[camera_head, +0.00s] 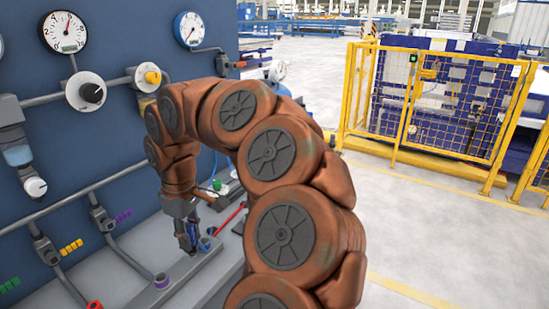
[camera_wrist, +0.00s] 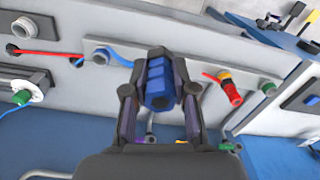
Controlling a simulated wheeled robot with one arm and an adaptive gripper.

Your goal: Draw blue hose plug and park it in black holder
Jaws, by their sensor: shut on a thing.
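The blue hose plug (camera_wrist: 158,84) is between the two fingers of my gripper (camera_wrist: 160,95), which is shut on it. In the wrist view a thin blue hose (camera_wrist: 120,60) runs from behind the plug to a round grey fitting (camera_wrist: 102,56) on the light panel. In the head view my gripper (camera_head: 187,234) points down over the grey bench, and a bit of the blue plug (camera_head: 194,232) shows at its fingers. A blue-rimmed socket (camera_head: 205,244) stands close to its right. I cannot clearly make out the black holder in either view.
A green connector (camera_wrist: 23,97) is at the left. A purple-rimmed socket (camera_head: 161,280) stands on the bench. The blue gauge wall (camera_head: 110,120) rises at the left. A yellow fence (camera_head: 420,110) stands beyond open floor.

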